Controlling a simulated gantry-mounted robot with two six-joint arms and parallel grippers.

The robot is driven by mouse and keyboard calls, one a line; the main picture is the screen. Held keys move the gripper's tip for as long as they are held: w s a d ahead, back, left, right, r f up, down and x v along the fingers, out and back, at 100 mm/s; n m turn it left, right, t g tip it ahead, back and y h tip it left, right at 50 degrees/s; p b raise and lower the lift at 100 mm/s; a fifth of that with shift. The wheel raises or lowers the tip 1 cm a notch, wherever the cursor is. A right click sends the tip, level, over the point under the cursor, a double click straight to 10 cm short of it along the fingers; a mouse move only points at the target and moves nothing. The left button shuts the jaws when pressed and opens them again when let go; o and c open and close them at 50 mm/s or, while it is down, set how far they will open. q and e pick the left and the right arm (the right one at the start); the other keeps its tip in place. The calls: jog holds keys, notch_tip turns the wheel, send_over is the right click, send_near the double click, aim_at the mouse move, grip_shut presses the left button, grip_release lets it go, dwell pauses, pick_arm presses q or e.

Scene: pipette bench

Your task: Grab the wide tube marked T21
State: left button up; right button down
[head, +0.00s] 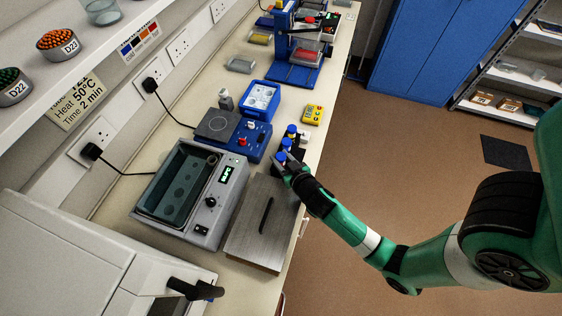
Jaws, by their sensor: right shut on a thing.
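My arm comes in from the right and hides most of that tube. I cannot read any T21 mark at this size, and I cannot tell whether the tube is clear of the rack. Another blue-capped tube (292,130) stands farther back. My left gripper does not show.
A water bath (205,222) with a lit display stands left of my right gripper. A grey board (258,238) with a black handle lies in front. Behind are a blue hotplate device (252,146), a blue tray (262,98) and a yellow device (313,114). Bench edge drops to brown floor at right.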

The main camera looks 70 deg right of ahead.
notch_tip(320, 180, up, 10)
jog(key=p, duration=0.3)
jog(key=shift+f, duration=0.15)
jog(key=shift+r, duration=0.2)
